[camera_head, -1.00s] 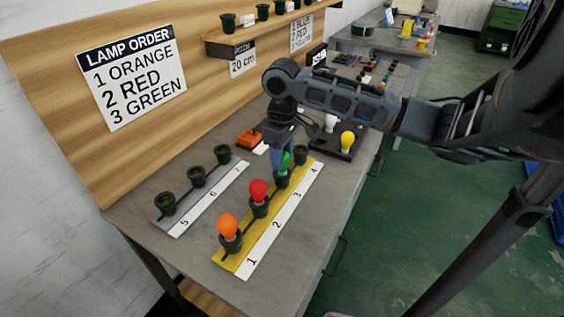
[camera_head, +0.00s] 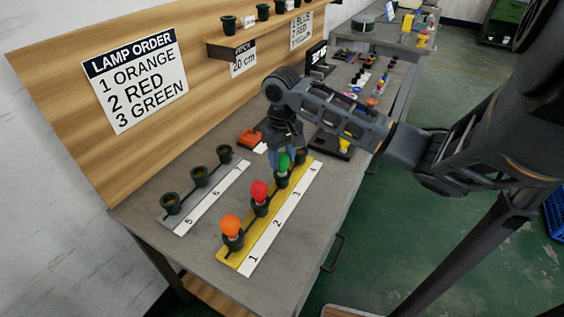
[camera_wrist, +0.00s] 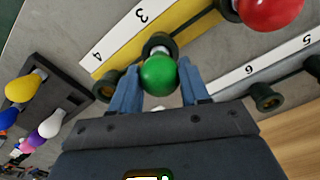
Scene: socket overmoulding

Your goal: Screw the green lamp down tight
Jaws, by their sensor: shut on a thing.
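The green lamp (camera_head: 284,161) stands upright at socket 3 of the yellow strip (camera_head: 236,257). In the wrist view the green lamp (camera_wrist: 159,75) sits between the two blue fingers of my gripper (camera_wrist: 160,84), which is shut on it. My gripper (camera_head: 281,147) is above and behind the lamp in the head view. The lamp's base and the socket's threads are mostly hidden, so I cannot tell how deep it sits. The red lamp (camera_head: 259,191) is in socket 2 and the orange lamp (camera_head: 231,225) in socket 1. Socket 4 (camera_wrist: 105,84) is empty.
A grey strip (camera_head: 173,222) with empty sockets lies to the left. A dark tray (camera_wrist: 62,95) with yellow and white lamps lies beyond my gripper. An orange-red object (camera_head: 249,137) is near the back board. The bench front edge is clear.

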